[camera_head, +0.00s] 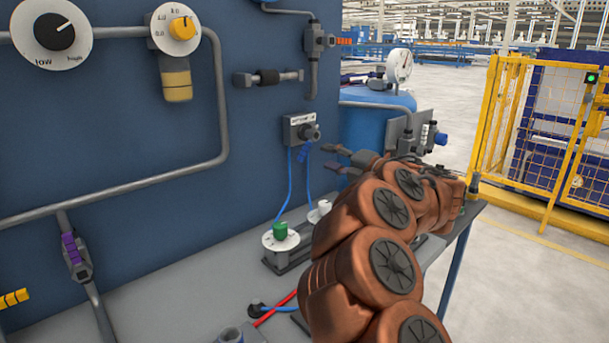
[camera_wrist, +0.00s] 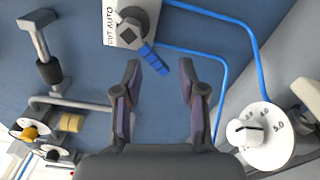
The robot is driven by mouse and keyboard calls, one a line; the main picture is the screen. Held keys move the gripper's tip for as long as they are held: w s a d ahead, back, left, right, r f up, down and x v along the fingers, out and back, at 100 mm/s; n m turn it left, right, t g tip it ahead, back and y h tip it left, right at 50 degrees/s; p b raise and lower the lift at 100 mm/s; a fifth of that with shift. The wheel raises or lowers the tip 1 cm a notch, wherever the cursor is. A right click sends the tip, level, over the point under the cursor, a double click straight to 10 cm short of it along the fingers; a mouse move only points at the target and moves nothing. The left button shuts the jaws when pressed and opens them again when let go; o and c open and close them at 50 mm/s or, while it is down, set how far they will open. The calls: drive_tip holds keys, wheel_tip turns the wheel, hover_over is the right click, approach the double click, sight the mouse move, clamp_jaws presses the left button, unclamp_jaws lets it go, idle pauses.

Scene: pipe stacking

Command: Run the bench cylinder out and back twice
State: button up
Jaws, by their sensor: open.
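A grey valve box (camera_head: 300,128) with a dark selector knob (camera_head: 310,132) is on the blue panel. In the wrist view the box (camera_wrist: 114,36) carries a label that reads partly "UT AUTO", and a blue fitting (camera_wrist: 155,60) sits beside its knob. Blue tubes (camera_head: 290,185) run from the box down to the bench. There a dark grey body (camera_head: 290,257) lies under white dials; I cannot tell whether it is the bench cylinder. My gripper (camera_head: 333,158) is open and empty, just below and right of the box. In the wrist view its fingers (camera_wrist: 160,78) are spread, apart from the knob.
A green-knobbed dial (camera_head: 280,236) and a second white dial (camera_head: 318,210) stand on the bench (camera_head: 190,295). A blue tank (camera_head: 362,128) is beyond the panel's right edge. Grey pipes (camera_head: 110,184) and a yellow knob (camera_head: 183,28) are on the panel. A yellow fence (camera_head: 497,110) stands right.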

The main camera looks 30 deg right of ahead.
sight(306, 153)
drive_tip(key=shift+w+a+n+h+b, duration=0.1)
drive_tip(key=shift+w+a+n+b, duration=0.6)
drive_tip(key=shift+w+n, duration=0.4)
drive_tip(key=shift+w+a+n+h+b, duration=0.1)
drive_tip(key=shift+w+a+n+b, duration=0.6)
drive_tip(key=shift+w+n, duration=0.4)
drive_tip(key=shift+w+a+n+h+b, duration=0.1)
drive_tip(key=shift+w+a+n+b, duration=0.6)
drive_tip(key=shift+w+n, duration=0.35)
clamp_jaws()
